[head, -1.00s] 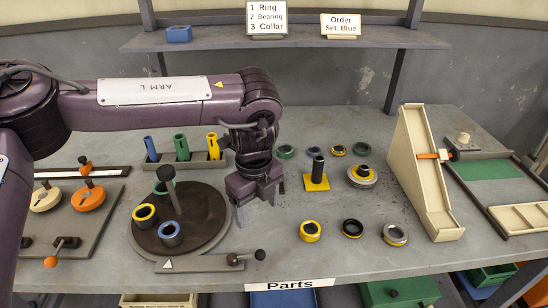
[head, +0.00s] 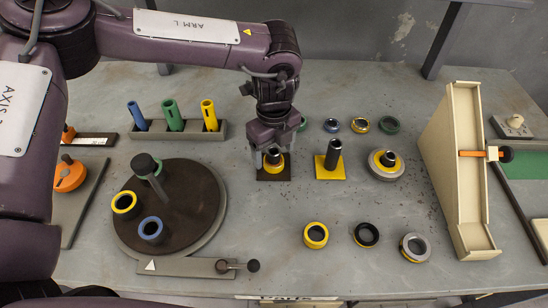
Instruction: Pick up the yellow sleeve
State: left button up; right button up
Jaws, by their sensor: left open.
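A tall yellow sleeve (head: 209,115) stands upright in the right end of a grey rack (head: 180,133), beside a green sleeve (head: 173,115) and a blue sleeve (head: 137,115). My left gripper (head: 272,158) is open, to the right of the rack and below it in the picture. Its fingers are at a dark post on a dark square plate (head: 273,176), with a yellow ring (head: 273,167) low around the post. The gripper partly hides this post, and I cannot tell whether the fingers touch it. My right gripper is not in view.
A yellow square plate with a dark post (head: 329,166) stands right of the gripper. A dark turntable (head: 190,205) with cups is left.

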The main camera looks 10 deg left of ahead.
pick_arm(q)
jog(key=shift+w+f, duration=0.1)
jog(key=shift+f, duration=1.35)
jog(key=c, duration=1.3)
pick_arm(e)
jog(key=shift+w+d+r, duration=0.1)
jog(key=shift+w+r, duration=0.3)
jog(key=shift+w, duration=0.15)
pick_arm(q)
jog(key=shift+r, duration=0.1)
